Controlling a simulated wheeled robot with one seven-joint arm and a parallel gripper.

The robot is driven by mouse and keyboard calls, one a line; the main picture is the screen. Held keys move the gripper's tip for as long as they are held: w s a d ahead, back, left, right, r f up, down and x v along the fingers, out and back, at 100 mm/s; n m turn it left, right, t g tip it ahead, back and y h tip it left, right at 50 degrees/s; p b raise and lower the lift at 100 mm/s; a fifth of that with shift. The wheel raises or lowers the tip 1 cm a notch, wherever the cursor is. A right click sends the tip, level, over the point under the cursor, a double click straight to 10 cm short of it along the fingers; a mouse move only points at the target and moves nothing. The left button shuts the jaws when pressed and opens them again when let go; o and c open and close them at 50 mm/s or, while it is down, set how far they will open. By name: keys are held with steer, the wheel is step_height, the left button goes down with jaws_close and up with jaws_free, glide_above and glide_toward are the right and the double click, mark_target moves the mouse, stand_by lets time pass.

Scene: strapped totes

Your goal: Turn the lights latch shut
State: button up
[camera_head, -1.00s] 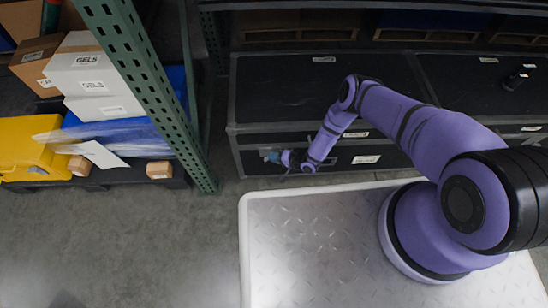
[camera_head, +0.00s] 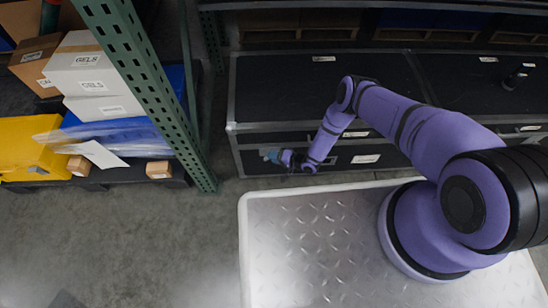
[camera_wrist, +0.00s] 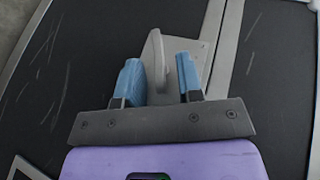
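My gripper (camera_head: 271,155) is at the left end of the front of a black case (camera_head: 290,85) with grey edges. In the wrist view my gripper (camera_wrist: 160,77) is open, with its two blue fingertips apart. A grey latch (camera_wrist: 154,58) with a raised, rounded lever stands between the fingers, nearer the left one. A clear gap shows between the lever and the right finger. Whether the left finger touches the lever cannot be told. The latch is too small to make out in the head view. The case labels are too small to read.
A second black case (camera_head: 470,80) stands to the right. A green rack post (camera_head: 150,90) rises left of my arm, beside shelves with boxes (camera_head: 90,70) and a yellow bin (camera_head: 30,145). Grey floor (camera_head: 150,230) is clear at lower left.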

steer(key=v, duration=1)
steer(key=shift+d+r, duration=0.15)
steer(key=shift+d, duration=0.15)
steer(key=shift+s, duration=0.1)
steer(key=shift+c, duration=0.5)
